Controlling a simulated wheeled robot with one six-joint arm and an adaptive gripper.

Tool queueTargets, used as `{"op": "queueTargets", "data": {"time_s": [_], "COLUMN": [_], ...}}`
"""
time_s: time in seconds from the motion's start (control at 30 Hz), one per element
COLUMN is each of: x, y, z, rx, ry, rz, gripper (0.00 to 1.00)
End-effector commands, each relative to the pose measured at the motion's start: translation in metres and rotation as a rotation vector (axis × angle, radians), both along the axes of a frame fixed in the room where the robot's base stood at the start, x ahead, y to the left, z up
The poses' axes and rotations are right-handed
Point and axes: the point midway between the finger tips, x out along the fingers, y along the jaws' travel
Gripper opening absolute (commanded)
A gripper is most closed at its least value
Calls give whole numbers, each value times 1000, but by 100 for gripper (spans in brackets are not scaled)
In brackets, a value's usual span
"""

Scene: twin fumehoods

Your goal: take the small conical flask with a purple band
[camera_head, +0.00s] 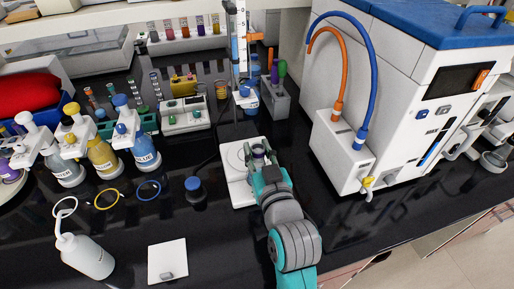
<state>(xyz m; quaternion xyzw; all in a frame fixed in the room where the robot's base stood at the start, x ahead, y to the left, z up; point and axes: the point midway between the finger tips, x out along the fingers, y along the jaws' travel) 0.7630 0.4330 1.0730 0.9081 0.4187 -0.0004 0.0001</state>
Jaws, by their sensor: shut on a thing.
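My gripper (262,163) is at the middle of the view, over a white flat-topped device (239,192) on the black bench. It is shut on a small grey-purple piece of glassware (258,150), which looks like the small conical flask. Only its upper part shows beyond the fingers. The rest is hidden by my gripper, and a purple band is too small to make out surely. I cannot tell whether it touches the device's top or is held above it.
A white machine (408,100) with blue and orange hoses stands at right. Behind is a stand with a burette (241,40) and a grey rack (275,100). Dispenser bottles (103,157) stand at left. A wash bottle (86,255) and white tile (167,261) are at front left.

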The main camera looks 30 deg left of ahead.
Motion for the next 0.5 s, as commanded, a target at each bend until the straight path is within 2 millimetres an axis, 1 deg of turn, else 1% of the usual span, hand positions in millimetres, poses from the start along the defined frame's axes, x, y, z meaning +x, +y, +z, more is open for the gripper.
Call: {"op": "queueTargets", "data": {"time_s": [0.27,0.5], "x": [0,0], "y": [0,0], "z": [1,11], "rx": [1,2], "ry": [-1,-3], "rz": [0,1], "gripper": [0,0]}}
